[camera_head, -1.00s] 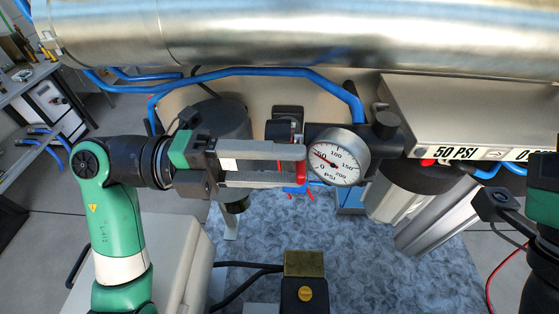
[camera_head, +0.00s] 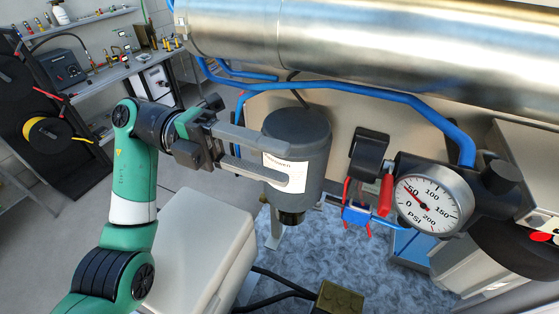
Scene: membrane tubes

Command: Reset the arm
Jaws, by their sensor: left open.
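My left arm (camera_head: 134,172) is green with a white band and comes in from the lower left. Its left gripper (camera_head: 287,164) is open, with two grey fingers pointing right and nothing visible between them except the labelled side of a dark grey canister (camera_head: 300,132) behind. I cannot tell whether the fingers touch the canister. The gripper is left of, and apart from, a red-handled valve (camera_head: 386,192) and a round PSI gauge (camera_head: 428,203). My right gripper is not in view.
A large metal cylinder (camera_head: 380,50) spans the top, with a blue hose (camera_head: 390,101) below it. A light box (camera_head: 195,250) stands beneath my left arm. A workbench (camera_head: 100,50) with tools and fittings is at the upper left. Open floor (camera_head: 60,235) lies left.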

